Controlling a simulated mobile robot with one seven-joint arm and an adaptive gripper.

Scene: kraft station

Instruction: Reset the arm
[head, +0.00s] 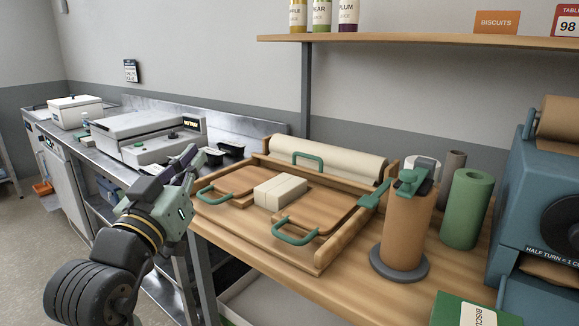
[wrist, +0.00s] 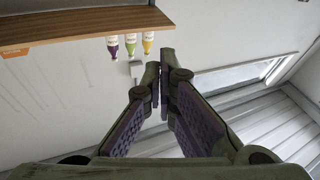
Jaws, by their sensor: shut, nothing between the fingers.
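My gripper (head: 190,162) is raised at the left of the wooden table, in front of the steel counter in the head view. Its fingers point up and to the right. In the wrist view my gripper (wrist: 163,60) has its fingertips together with nothing between them. The wrist view looks toward the wall, the underside of the shelf and several bottles.
A wooden tray (head: 318,268) with green-handled boards and a pale block (head: 280,191) lies on the table. A brown roll (head: 406,235), a green roll (head: 466,208) and a blue machine (head: 540,190) stand at right. A wall shelf (head: 420,40) hangs above.

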